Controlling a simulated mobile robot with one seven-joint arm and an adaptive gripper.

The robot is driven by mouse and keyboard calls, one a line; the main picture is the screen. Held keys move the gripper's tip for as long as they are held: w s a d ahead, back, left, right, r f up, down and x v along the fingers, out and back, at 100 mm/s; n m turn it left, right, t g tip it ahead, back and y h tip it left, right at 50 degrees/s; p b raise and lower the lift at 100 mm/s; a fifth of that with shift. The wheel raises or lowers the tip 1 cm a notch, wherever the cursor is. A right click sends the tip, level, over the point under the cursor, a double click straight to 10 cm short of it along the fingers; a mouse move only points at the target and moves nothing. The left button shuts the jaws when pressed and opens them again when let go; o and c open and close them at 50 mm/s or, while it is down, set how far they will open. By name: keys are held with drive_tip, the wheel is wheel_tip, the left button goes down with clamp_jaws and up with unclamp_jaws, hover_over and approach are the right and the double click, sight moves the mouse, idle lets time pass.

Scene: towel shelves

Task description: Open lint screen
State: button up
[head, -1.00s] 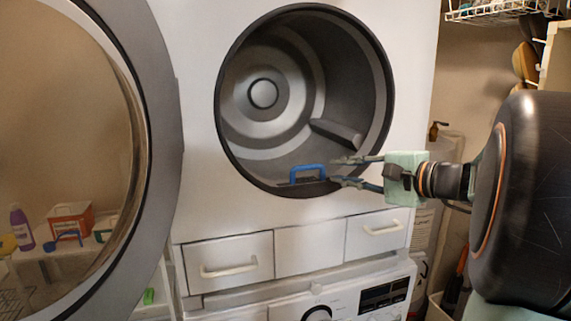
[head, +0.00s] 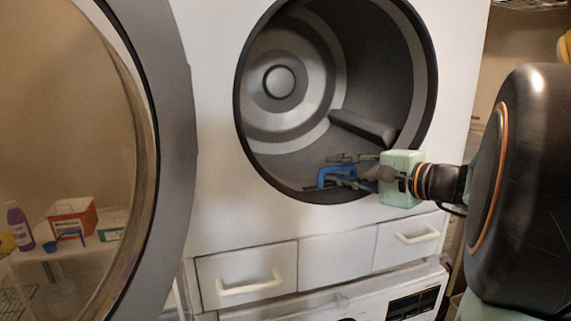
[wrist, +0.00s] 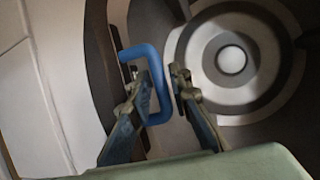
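The lint screen's blue handle (head: 322,178) stands at the front lower rim of the open dryer drum (head: 300,150). In the wrist view the blue handle (wrist: 155,65) is a loop with its outer bar between my two fingers. My gripper (head: 345,169) reaches in from the right at the drum opening. In the wrist view my gripper (wrist: 163,80) is open, with the left finger on the loop's inner side and the right finger outside it. A gap shows between the right finger and the bar. The screen below the handle is mostly hidden.
The round dryer door (head: 180,150) stands open at the left. Drawers with pale handles (head: 250,284) lie below the opening. A grey drum paddle (head: 362,127) is behind my gripper. The drum is otherwise empty.

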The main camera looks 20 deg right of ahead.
drive_tip(key=shift+w, duration=0.15)
drive_tip(key=shift+c, duration=0.4)
clamp_jaws()
wheel_tip(320, 180, up, 16)
drive_tip(key=p, duration=0.5)
drive_tip(key=shift+f, duration=0.2)
drive_tip(key=shift+r, duration=0.1)
